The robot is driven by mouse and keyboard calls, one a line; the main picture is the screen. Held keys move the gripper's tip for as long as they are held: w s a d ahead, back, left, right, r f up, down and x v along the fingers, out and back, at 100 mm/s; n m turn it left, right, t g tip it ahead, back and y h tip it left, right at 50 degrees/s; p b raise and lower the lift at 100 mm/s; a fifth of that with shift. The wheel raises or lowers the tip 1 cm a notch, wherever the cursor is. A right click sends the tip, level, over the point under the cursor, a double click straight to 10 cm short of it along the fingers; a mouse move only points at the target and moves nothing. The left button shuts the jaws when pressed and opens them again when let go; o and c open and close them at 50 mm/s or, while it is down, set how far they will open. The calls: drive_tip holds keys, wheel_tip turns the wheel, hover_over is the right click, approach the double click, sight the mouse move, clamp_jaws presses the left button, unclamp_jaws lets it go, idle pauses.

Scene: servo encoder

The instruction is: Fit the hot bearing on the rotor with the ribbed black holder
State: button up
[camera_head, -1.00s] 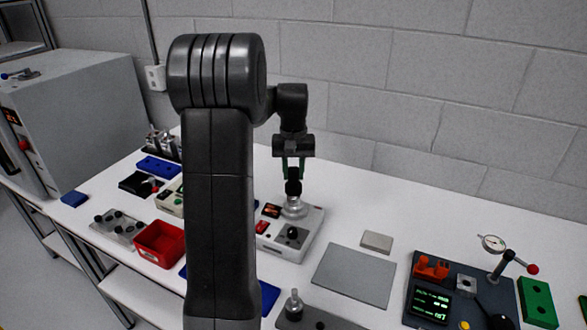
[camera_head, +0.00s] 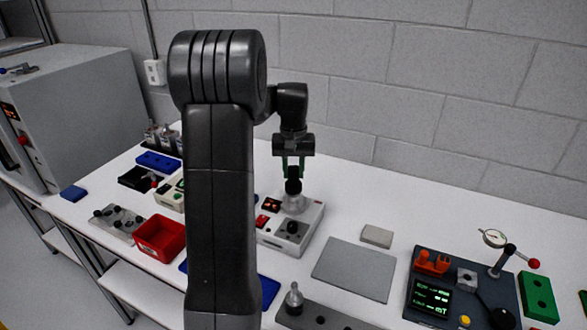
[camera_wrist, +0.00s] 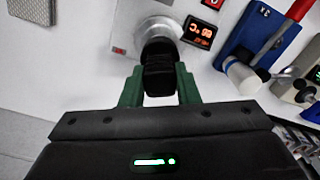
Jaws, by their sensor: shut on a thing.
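My gripper (camera_head: 293,168) has green fingers and is shut on the ribbed black holder (camera_head: 293,186), which is upright above the silver round top (camera_head: 295,203) of a pale heater unit (camera_head: 288,236). In the wrist view the holder (camera_wrist: 159,68) sits between the green fingers (camera_wrist: 160,85), its far end over the silver disc (camera_wrist: 150,32). I cannot tell whether it touches it. The bearing cannot be made out; the holder hides that spot. An upright metal part with a narrow tip, probably the rotor (camera_head: 294,298), stands on a dark grey base at the front.
A lit orange display (camera_wrist: 198,32) is on the heater. A grey mat (camera_head: 352,270) and small grey block (camera_head: 377,236) lie right of it. A dark gauge station (camera_head: 462,290) is further right. A red bin (camera_head: 160,238) and blue trays are left. My arm hides part of the bench.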

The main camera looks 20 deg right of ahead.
drive_tip(key=shift+f, duration=0.1)
drive_tip(key=shift+f+b, duration=0.4)
drive_tip(key=shift+f, duration=0.25)
drive_tip(key=shift+r, duration=0.1)
idle(0.3)
drive_tip(key=shift+r+p, duration=2.1)
drive_tip(key=shift+r, duration=0.4)
